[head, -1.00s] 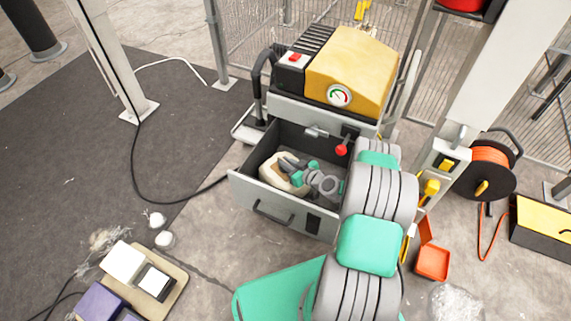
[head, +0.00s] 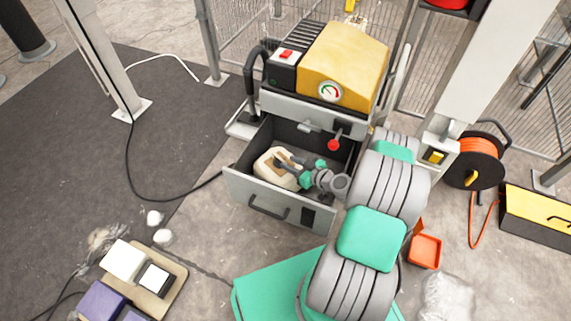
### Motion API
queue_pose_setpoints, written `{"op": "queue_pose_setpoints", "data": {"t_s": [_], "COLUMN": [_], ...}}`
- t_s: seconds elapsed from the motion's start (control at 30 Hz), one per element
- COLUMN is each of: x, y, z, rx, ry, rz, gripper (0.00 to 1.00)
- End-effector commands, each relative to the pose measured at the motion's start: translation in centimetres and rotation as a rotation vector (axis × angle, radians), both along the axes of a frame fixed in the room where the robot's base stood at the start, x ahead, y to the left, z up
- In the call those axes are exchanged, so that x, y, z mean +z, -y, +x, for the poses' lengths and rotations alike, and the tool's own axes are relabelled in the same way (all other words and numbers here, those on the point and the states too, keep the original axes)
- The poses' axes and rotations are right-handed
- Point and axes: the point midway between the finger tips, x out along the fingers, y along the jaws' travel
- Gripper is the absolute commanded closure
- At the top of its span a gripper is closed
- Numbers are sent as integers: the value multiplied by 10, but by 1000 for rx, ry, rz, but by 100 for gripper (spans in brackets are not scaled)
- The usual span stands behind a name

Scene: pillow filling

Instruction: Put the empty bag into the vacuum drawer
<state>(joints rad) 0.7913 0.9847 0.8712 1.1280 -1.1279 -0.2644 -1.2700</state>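The vacuum drawer (head: 243,196) is pulled open below the yellow vacuum machine (head: 345,62). A cream-coloured bag (head: 268,171) lies in the left part of the drawer. My gripper (head: 283,164) is down inside the drawer, with its dark fingers at the bag's right side and over its top. The fingers are small and partly hidden against the bag, so I cannot tell whether they are open or shut on it. My grey and green arm reaches in from the lower right and covers the drawer's right end.
A red-knobbed lever (head: 334,145) sits at the drawer's back right. A board with a scale (head: 153,279) and white tufts (head: 163,237) lie on the floor at lower left. An orange bin (head: 425,251) and a cable reel (head: 475,160) are at right.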

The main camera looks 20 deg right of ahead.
Motion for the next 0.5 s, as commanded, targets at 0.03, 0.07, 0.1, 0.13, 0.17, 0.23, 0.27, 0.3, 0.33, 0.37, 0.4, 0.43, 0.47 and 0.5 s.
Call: {"op": "queue_pose_setpoints", "data": {"t_s": [0.03,0.07,0.1,0.13,0.17,0.23,0.27,0.3,0.33,0.37,0.4,0.43,0.47,0.5], "x": [15,24,40,54,69,105,121,142,158,175,196,212,226,245], "y": [-5,-10,-20,-29,-39,-60,-68,-78,-85,-92,-99,-104,-108,-113], "z": [9,13,19,22,23,18,13,3,-6,-17,-34,-48,-64,-87], "rx": [38,67,112,146,177,221,227,226,215,202,169,140,104,48], "ry": [-21,-48,-97,-144,-200,-335,-391,-467,-521,-574,-639,-686,-730,-785], "rz": [-13,-20,-32,-42,-56,-93,-112,-135,-154,-174,-197,-214,-228,-244], "gripper": [68,68,68,68,68,68,68,68,68,68,68,68,68,68]}}
